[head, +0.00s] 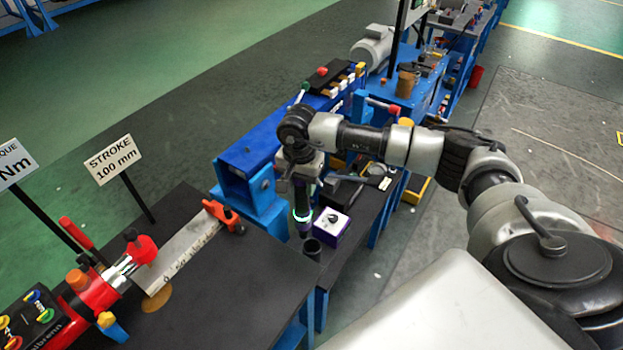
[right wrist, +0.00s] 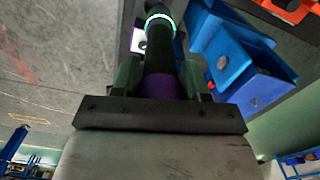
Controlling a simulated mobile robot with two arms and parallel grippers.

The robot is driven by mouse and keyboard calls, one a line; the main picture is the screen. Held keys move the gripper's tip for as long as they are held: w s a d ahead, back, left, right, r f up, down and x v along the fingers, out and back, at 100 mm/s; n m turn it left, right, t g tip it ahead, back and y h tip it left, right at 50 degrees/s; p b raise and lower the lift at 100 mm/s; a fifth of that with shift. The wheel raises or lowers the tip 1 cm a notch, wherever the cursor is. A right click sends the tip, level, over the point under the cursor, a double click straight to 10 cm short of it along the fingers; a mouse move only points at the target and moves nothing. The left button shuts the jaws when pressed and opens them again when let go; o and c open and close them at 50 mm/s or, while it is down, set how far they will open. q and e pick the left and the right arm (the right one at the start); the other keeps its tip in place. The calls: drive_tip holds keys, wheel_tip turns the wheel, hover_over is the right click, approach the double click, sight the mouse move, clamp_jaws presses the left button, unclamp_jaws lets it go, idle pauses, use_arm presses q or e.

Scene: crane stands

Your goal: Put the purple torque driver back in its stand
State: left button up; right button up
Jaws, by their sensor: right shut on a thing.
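The purple torque driver (head: 303,216) hangs roughly upright in my right gripper (head: 302,182), with a glowing ring near its lower end. In the right wrist view, the driver (right wrist: 160,50) has a dark body and a purple band between the fingers of my right gripper (right wrist: 158,82). The gripper is shut on it. A black round cup (head: 312,249), which looks like the stand, is on the dark bench just below and slightly right of the driver's lower end. Whether the tip touches the cup is unclear. My left gripper is not in view.
A purple box with a white top (head: 332,224) stands close to the right of the driver. A blue machine frame (head: 250,185) is close on the left. The dark table (head: 235,290) in front carries a red tool and a steel scale.

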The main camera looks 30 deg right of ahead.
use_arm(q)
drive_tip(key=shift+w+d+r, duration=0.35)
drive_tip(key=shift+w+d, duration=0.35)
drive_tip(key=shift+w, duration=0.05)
use_arm(e)
drive_tip(key=d+f+m, duration=0.2)
drive_tip(key=d, duration=0.1)
drive_tip(key=shift+w+f, duration=0.15)
drive_tip(key=shift+w, duration=0.05)
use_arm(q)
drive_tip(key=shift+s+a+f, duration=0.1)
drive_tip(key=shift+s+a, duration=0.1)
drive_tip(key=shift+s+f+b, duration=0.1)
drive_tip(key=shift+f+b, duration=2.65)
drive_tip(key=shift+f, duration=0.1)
use_arm(e)
drive_tip(key=shift+f, duration=2.9)
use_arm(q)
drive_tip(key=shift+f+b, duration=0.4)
use_arm(e)
drive_tip(key=shift+s+f, duration=0.1)
drive_tip(key=shift+f, duration=0.1)
